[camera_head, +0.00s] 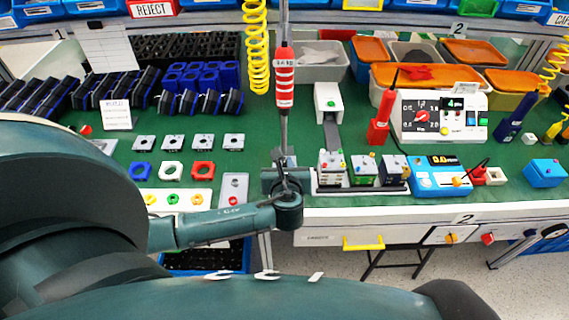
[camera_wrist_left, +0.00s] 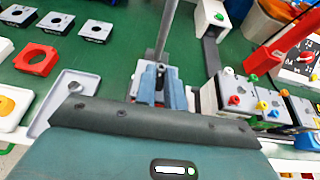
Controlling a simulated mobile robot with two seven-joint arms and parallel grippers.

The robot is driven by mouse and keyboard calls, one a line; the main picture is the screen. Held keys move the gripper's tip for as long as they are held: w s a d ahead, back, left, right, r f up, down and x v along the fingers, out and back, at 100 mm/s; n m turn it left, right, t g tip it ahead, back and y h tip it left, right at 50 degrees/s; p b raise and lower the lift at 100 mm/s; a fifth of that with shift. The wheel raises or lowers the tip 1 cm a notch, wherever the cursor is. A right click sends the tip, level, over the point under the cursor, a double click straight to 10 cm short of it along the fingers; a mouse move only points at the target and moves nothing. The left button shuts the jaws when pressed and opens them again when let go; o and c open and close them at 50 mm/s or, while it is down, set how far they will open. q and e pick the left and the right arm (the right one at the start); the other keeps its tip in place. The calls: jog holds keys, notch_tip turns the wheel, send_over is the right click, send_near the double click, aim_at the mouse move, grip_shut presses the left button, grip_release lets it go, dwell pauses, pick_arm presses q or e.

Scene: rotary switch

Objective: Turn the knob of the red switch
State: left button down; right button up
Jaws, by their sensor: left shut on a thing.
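My left gripper (camera_head: 286,188) reaches in from the left over the front of the bench and is shut on a small piece at its tips. The jaws and that piece are mostly hidden, and I cannot tell what it is. In the left wrist view the gripper (camera_wrist_left: 160,88) is at a grey-blue part below a thin vertical shaft. A red knob switch (camera_head: 487,239) is on the bench's front edge, lower right, well apart from this gripper. Another red dial (camera_head: 422,115) is on the white instrument box. My right gripper is not in view.
A red-and-white striped tool (camera_head: 284,80) hangs just above my left gripper. Small boxes with coloured knobs (camera_head: 363,170) stand close to its right, then a blue meter (camera_head: 440,176). A grey tray (camera_head: 234,188) lies to its left.

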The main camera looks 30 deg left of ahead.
pick_arm(q)
jog(key=c, duration=1.5)
grip_release()
jog(key=v, duration=1.3)
jog(key=shift+r, duration=0.15)
